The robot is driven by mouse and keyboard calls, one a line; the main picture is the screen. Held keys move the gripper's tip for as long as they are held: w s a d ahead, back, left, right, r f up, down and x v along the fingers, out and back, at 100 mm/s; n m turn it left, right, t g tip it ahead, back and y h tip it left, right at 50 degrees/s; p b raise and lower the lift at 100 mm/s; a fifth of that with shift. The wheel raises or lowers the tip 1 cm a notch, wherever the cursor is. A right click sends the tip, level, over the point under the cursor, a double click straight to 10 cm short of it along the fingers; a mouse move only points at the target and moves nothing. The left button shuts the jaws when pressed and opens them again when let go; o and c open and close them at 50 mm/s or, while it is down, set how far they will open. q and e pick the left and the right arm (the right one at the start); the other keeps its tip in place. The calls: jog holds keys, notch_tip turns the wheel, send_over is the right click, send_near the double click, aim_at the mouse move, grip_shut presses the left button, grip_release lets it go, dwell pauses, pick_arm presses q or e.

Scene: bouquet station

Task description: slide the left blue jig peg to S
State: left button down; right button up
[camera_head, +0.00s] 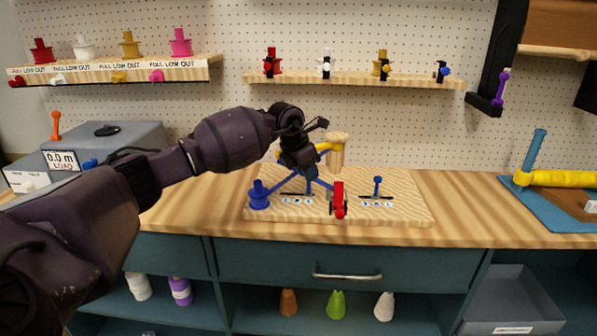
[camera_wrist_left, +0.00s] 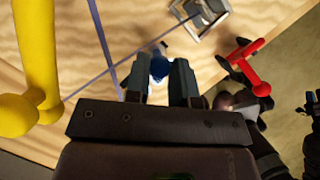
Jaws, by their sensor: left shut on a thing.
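A wooden jig board (camera_head: 415,212) lies on the bench, with two short dark slots and label strips. My left gripper (camera_head: 308,180) is over the left slot, pointing down. In the left wrist view it (camera_wrist_left: 160,78) is shut on the left blue jig peg (camera_wrist_left: 160,66), whose blue head shows between the fingers. In the head view the gripper mostly hides this peg. The right blue jig peg (camera_head: 377,186) stands upright in the right slot. The left label strip (camera_head: 297,201) is too small to read surely, so the peg's exact mark cannot be told.
A blue spool (camera_head: 259,196) stands on the board's left, with blue ribbon running toward the gripper. A red lever (camera_head: 339,199) stands between the slots. A yellow arm (camera_wrist_left: 38,70) and wooden post (camera_head: 337,150) are close behind.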

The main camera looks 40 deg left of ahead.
pick_arm(q)
jog(key=shift+w+d, duration=0.15)
jog(key=shift+d, duration=0.1)
jog(key=c, duration=1)
grip_release()
jog(key=shift+w+d, duration=0.1)
jog(key=shift+d, duration=0.05)
jog(key=shift+o, duration=0.2)
pick_arm(e)
jog(key=shift+w+a+r, duration=0.1)
jog(key=shift+w+r, duration=0.05)
pick_arm(q)
jog(key=shift+r, duration=0.2)
jog(key=p+v, duration=0.1)
jog(key=v, duration=0.9)
jog(key=shift+s+r, duration=0.15)
jog(key=shift+s, duration=0.15)
pick_arm(e)
jog(key=shift+d+r, duration=0.2)
jog(key=shift+r, duration=0.35)
jog(key=shift+a, duration=0.2)
